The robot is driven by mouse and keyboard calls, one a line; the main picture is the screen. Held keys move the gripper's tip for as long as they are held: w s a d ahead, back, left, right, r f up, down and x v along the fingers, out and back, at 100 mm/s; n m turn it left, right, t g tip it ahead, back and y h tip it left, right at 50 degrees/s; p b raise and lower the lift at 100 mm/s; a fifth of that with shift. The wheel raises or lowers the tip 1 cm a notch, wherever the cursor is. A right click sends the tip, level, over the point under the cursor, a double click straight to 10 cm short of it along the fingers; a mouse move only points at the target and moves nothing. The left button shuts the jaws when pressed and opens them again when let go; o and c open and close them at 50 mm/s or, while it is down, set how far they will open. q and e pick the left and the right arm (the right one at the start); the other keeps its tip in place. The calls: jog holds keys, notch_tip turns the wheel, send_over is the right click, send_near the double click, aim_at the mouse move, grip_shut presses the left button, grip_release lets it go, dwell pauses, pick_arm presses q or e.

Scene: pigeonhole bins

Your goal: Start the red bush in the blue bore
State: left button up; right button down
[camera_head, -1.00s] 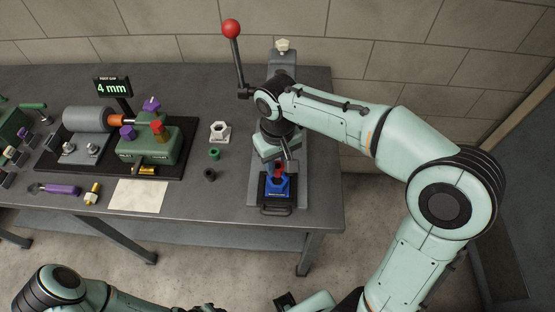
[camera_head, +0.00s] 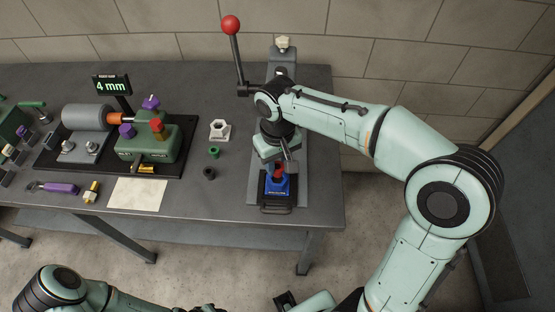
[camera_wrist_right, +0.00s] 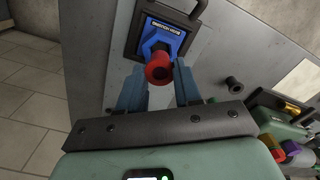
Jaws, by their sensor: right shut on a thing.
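The red bush (camera_head: 279,174) is a short red ring, held over the blue block. In the right wrist view the red bush (camera_wrist_right: 159,68) sits between the two fingertips, with its open end facing the camera. My right gripper (camera_wrist_right: 157,76) is shut on it; in the head view the right gripper (camera_head: 281,168) points down at the block. The blue block (camera_head: 276,188), also seen in the wrist view (camera_wrist_right: 172,37), stands in a black tray. The bush and fingers hide its bore, so I cannot tell whether the bush's lower end is inside. My left gripper is out of view.
The press lever with a red knob (camera_head: 231,26) rises left of my right arm. A green ring (camera_head: 214,152), a dark ring (camera_head: 209,173) and a white hex nut (camera_head: 220,130) lie to the left. The 4 mm display (camera_head: 111,86) stands behind the green fixture (camera_head: 150,146).

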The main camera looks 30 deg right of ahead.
aim_at(277, 166)
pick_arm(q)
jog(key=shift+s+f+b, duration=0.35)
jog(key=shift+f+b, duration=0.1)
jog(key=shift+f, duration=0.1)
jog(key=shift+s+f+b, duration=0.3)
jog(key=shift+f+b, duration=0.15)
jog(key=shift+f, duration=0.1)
pick_arm(e)
jog(key=shift+f, duration=1.6)
jog(key=c, duration=0.7)
grip_release()
jog(key=shift+w+r+p, duration=0.1)
jog(key=shift+r+p, duration=1.6)
jog(key=shift+r, duration=0.9)
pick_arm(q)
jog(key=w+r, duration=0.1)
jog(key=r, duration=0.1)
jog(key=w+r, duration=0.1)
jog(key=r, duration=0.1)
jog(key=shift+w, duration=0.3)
pick_arm(e)
jog(key=shift+f, duration=0.1)
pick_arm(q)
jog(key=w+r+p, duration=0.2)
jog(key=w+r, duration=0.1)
pick_arm(e)
notch_tip(277, 166, up, 13)
jog(key=shift+r, duration=0.2)
